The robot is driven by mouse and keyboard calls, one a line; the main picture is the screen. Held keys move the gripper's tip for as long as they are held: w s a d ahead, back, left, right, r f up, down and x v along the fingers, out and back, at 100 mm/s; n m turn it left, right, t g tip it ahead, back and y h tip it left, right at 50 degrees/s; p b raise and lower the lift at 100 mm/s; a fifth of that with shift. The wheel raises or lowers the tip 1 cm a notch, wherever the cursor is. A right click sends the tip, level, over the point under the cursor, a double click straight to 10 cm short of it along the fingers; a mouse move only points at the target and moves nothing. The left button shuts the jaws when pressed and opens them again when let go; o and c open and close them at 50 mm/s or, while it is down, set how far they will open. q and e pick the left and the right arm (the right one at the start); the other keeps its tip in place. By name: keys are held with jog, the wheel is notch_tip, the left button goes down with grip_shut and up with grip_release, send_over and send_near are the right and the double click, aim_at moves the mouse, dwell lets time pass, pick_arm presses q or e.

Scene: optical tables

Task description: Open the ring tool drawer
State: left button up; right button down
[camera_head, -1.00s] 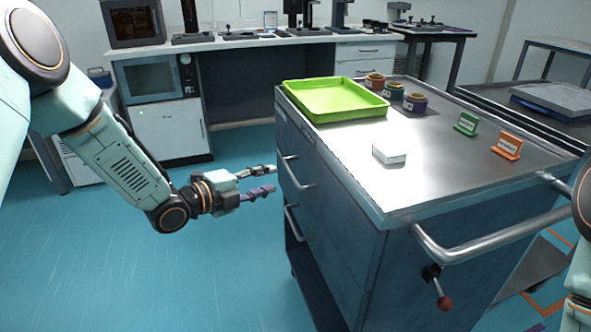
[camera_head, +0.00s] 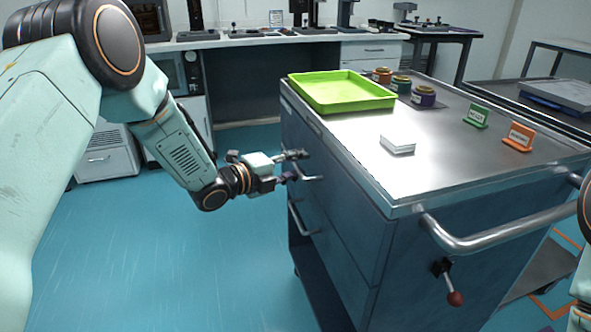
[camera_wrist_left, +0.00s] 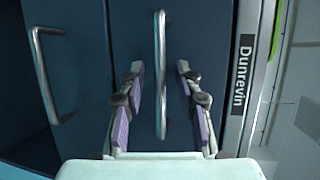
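A blue-grey steel cart (camera_head: 345,195) has two drawers on its left side. The upper drawer's bar handle (camera_head: 312,178) and the lower drawer's bar handle (camera_head: 297,217) show there; both drawers look closed. No label tells which is the ring tool drawer. My left gripper (camera_head: 294,165) is at the upper handle. In the left wrist view my left gripper (camera_wrist_left: 160,68) is open, its purple-padded fingers on either side of the upper handle (camera_wrist_left: 161,110), with gaps on both sides. The lower handle (camera_wrist_left: 42,80) is left of it there. My right gripper is out of view.
On the cart top are a green tray (camera_head: 340,92), several small jars, a white block (camera_head: 397,144), a green sign (camera_head: 476,116) and an orange sign (camera_head: 518,137). A push bar (camera_head: 490,238) juts from the near end. The blue floor left of the cart is clear.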

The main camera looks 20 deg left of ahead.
pick_arm(q)
grip_shut()
dwell(0.4)
dwell(0.4)
